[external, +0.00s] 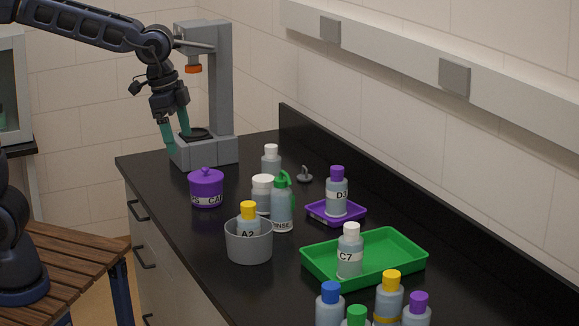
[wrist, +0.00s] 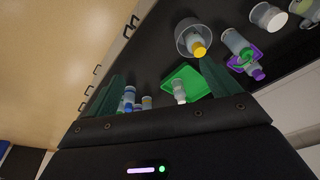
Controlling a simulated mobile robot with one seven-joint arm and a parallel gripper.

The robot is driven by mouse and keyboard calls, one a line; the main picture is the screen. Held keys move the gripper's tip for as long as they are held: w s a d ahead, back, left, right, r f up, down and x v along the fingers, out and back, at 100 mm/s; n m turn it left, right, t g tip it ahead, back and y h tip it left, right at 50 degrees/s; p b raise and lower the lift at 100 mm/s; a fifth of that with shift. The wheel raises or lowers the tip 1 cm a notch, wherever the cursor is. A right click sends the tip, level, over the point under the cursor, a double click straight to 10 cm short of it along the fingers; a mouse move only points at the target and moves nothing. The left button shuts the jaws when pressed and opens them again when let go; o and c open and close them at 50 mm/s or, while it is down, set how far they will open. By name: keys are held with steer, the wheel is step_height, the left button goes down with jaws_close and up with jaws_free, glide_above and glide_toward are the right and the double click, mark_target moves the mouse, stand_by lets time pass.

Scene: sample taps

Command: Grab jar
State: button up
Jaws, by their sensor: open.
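Two jar-like containers show in the external view. A squat purple jar (external: 206,189) with a knobbed purple lid and a partly readable label stands near the counter's left edge. A wider white-capped clear container (external: 262,194) stands right of it, partly behind the green-topped rinse bottle (external: 282,205). My gripper (external: 178,141) has teal fingers spread apart, with nothing seen between them. It hangs beside the grey stand, above and behind the purple jar, apart from it. In the wrist view my gripper (wrist: 162,69) is open; I cannot pick out the purple jar there.
The grey stand (external: 220,95) rises close to my gripper. A grey tub (external: 249,244) holds yellow-capped bottle A2. A green tray (external: 395,262) holds bottle C7 and a purple tray (external: 354,215) holds D3. Several capped bottles crowd the front right. Bare counter lies around the purple jar.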

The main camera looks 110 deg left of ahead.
steer(key=w+a+f, duration=0.3)
steer(key=w+a, duration=0.1)
steer(key=a, duration=0.5)
steer(key=n+g, duration=0.2)
glide_above(263, 179)
steer(key=shift+h, duration=0.4)
steer(key=f, duration=1.5)
steer(key=shift+s+a, duration=0.3)
steer(key=shift+a, duration=0.05)
steer(key=shift+a+f, duration=0.15)
steer(key=shift+a, duration=0.1)
steer(key=shift+f, duration=0.25)
steer(key=f, duration=1)
steer(key=shift+w+d+f, duration=0.1)
steer(key=shift+w+d, duration=0.05)
steer(key=shift+w, duration=0.05)
steer(key=c, duration=1.1)
